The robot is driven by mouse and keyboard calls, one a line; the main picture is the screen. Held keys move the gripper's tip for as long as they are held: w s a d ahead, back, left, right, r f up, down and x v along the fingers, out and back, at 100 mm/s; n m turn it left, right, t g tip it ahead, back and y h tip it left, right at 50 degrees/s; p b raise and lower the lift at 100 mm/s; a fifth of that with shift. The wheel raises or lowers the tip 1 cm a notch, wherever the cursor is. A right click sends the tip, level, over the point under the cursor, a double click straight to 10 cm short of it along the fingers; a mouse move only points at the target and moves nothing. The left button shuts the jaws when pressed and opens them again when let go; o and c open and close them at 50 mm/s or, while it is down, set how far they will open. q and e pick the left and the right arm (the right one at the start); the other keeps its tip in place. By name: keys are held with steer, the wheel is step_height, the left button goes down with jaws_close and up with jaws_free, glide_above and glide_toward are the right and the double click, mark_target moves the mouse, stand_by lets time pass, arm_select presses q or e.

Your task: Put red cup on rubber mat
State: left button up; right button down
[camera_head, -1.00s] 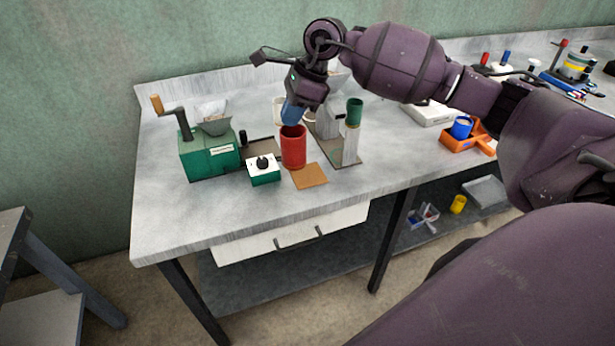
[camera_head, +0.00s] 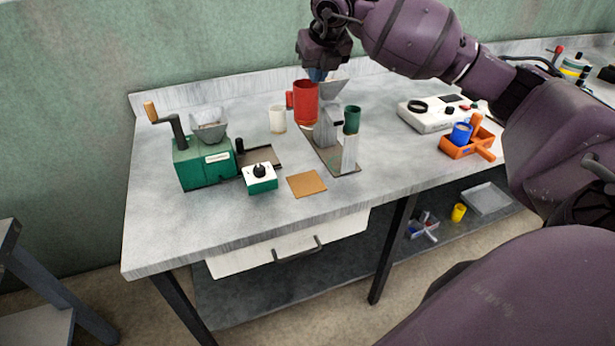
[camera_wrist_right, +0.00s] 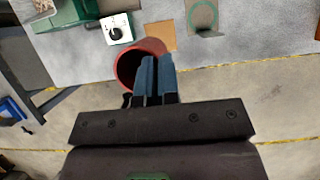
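The red cup (camera_head: 306,104) hangs from my right gripper (camera_head: 316,76) above the back of the workbench, beside the grey hopper device. In the right wrist view, the blue fingers (camera_wrist_right: 155,80) are close together at the wall of the cup (camera_wrist_right: 124,66), whose mouth faces the camera. A flat tan square mat (camera_head: 307,184) lies bare near the front edge of the bench, and also shows in the right wrist view (camera_wrist_right: 161,34). It is the likely rubber mat; its material cannot be told. My left gripper is not in view.
A green hand mill (camera_head: 203,165) and a green-and-white knob box (camera_head: 261,179) stand left of the mat. A cream cup (camera_head: 277,119) is nearby. The bench's front left is clear.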

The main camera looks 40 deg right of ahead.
step_height(320, 180, down, 20)
stand_by(0.6)
steer(key=c, duration=1.4)
jaws_free()
steer(key=shift+o, duration=0.2)
steer(key=shift+r, duration=0.2)
